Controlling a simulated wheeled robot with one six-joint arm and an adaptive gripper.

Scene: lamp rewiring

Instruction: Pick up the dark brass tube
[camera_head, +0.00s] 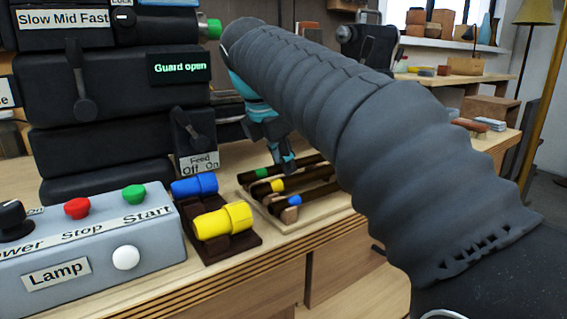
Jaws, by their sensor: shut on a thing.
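Several dark tubes lie side by side on a light wooden tray (295,222). The rear dark tube has a green band (262,173), the middle one a yellow band (277,185), and the front one a blue band (294,200). My gripper (285,163) points down over the rear part of the tray. Its fingers are shut at the rear, green-banded tube, which still appears at tray level. My arm hides the right ends of the tubes. The exact finger contact is too small to see clearly.
A dark holder with a blue piece (195,185) and a yellow piece (223,221) stands left of the tray. A grey control box (90,238) is at the front left. A black machine (110,90) showing "Guard open" rises behind.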

